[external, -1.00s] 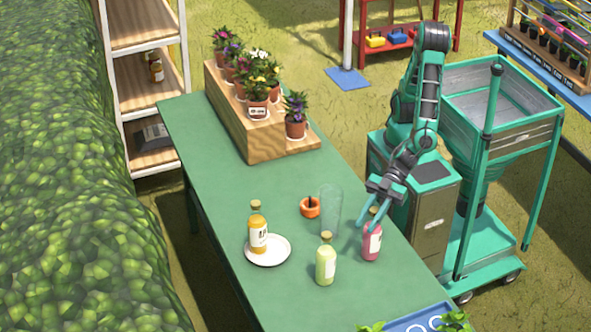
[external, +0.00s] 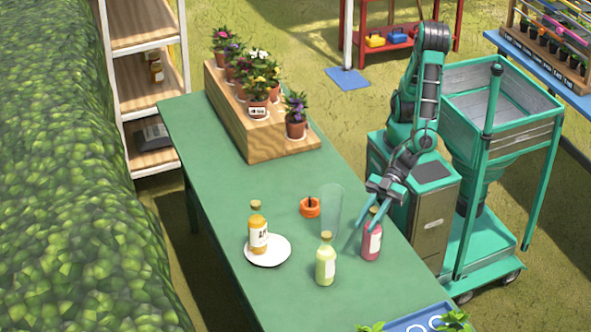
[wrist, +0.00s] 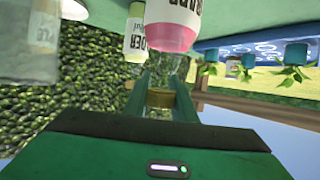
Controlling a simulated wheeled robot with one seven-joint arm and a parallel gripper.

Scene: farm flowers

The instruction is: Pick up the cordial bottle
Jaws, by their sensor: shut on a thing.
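A pink bottle (external: 372,243) with a white label and a cork stands upright near the right edge of the green table. My gripper (external: 369,219) is shut on its neck from above. In the wrist view, the cork (wrist: 160,98) lies between my fingers and the bottle's pink body (wrist: 165,38) shows beyond, upside down. A pale green bottle (external: 326,263) stands just left and in front. An amber bottle (external: 257,230) stands on a white plate (external: 267,259). The labels are only partly readable, so I cannot tell which bottle is the cordial.
A clear glass vessel (external: 330,208) stands close behind and left of the pink bottle. A small orange pot (external: 310,207) is behind it. Flower pots stand on a wooden stand (external: 243,130) at the back. A blue tray (external: 425,322) with plants lies at the front.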

